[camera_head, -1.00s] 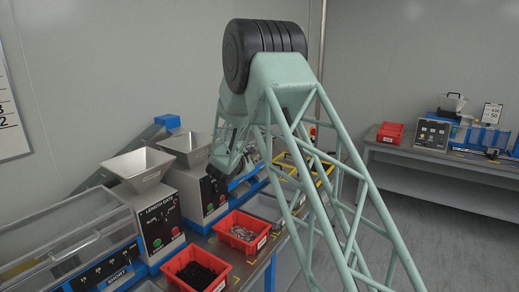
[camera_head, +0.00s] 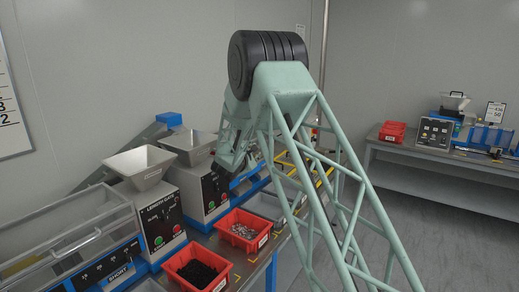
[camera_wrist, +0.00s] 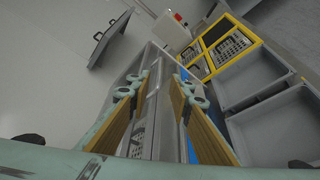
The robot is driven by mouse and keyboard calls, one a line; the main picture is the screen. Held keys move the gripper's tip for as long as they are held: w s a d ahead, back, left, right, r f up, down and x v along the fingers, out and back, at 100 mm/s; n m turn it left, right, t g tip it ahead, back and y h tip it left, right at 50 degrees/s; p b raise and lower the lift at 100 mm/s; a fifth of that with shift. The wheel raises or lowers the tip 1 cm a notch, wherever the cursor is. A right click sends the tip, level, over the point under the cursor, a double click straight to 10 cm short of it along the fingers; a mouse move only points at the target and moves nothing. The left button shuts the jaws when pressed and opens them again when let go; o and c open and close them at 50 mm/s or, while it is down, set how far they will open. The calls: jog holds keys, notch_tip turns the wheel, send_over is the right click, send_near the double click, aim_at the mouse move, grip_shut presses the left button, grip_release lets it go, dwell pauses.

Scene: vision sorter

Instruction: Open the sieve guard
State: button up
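My gripper (camera_wrist: 160,84) is open and empty in the wrist view, its two yellow-padded fingers apart. Between and beyond them runs a long grey machine part (camera_wrist: 154,105) with a pale lengthwise strip and a small patch of holes. This may be the sieve with its guard, but I cannot tell the guard's edge or whether it is shut. I see no clear contact between the fingers and it. In the head view my arm hides most of that area, and my fingertips cannot be made out.
Grey trays (camera_wrist: 273,128) and a yellow-framed holder (camera_wrist: 222,47) lie right of the gripper. A dark panel (camera_wrist: 108,38) is at upper left. Machines with hoppers (camera_head: 140,165) and red bins (camera_head: 243,229) line the bench. Another bench (camera_head: 440,165) stands at the right.

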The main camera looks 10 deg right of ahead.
aim_at(259, 147)
jog(key=shift+b+x, duration=0.65)
jog(key=shift+x, duration=4.9)
jog(key=shift+c, duration=0.5)
grip_shut()
